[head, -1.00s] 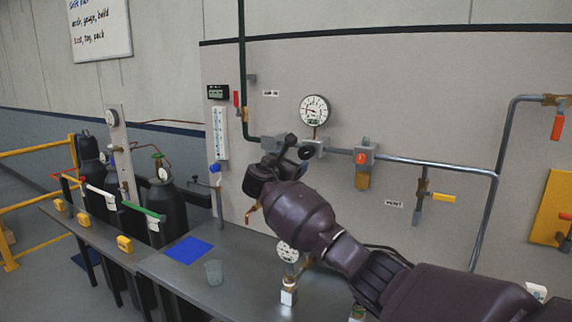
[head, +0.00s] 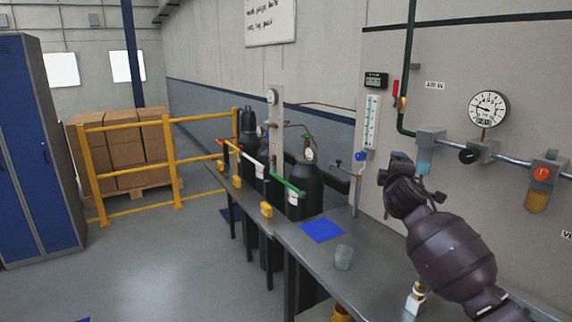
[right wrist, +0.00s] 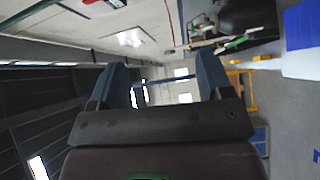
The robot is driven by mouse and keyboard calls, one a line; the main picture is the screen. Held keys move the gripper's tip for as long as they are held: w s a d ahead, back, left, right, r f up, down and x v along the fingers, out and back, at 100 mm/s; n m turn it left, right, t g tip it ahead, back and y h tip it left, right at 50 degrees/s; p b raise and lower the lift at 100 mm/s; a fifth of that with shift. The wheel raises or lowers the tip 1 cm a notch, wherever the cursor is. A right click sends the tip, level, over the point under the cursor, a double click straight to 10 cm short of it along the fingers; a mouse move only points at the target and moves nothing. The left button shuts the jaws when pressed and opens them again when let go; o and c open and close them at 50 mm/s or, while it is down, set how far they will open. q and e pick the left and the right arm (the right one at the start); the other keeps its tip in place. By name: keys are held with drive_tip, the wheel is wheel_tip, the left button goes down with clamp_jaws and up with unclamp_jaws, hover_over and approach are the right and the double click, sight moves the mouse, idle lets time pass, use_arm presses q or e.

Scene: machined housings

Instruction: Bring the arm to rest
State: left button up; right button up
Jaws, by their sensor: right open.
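My right arm comes in from the lower right in the head view, reaching up over the bench. Its gripper (head: 400,170) is in front of the panel, right of the thermometer. In the right wrist view the two blue-grey fingers of the right gripper (right wrist: 160,82) stand wide apart, with nothing between them. The far wall and ceiling lights show beyond them. The left gripper is in neither view.
The steel bench (head: 300,243) holds a blue mat (head: 322,230) and a clear cup (head: 343,257). Panel pipes, a pressure gauge (head: 488,108) and a thermometer (head: 371,122) are near the arm. Open floor (head: 170,270) lies left.

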drive_tip(key=s+a+f+m+y, duration=0.3)
drive_tip(key=s+f+m, duration=0.1)
drive_tip(key=s+f, duration=0.6)
drive_tip(key=s+a+f+m+y, duration=0.2)
drive_tip(key=s+f+m+y, duration=0.15)
drive_tip(key=s+f, duration=0.55)
drive_tip(key=s+d+f+m+g+h, duration=0.1)
drive_tip(key=s+d+f+m+g, duration=0.1)
drive_tip(key=s+f, duration=0.9)
drive_tip(key=s+d+f+m+g+h+b, duration=0.1)
drive_tip(key=s+d+f+m+g, duration=0.1)
drive_tip(key=s+f, duration=1)
drive_tip(key=s+m+g, duration=0.1)
drive_tip(key=s, duration=0.3)
drive_tip(key=shift+s+d+f+m+g, duration=0.2)
drive_tip(key=shift+s+f+m+g, duration=0.05)
drive_tip(key=shift+s+m+g, duration=0.15)
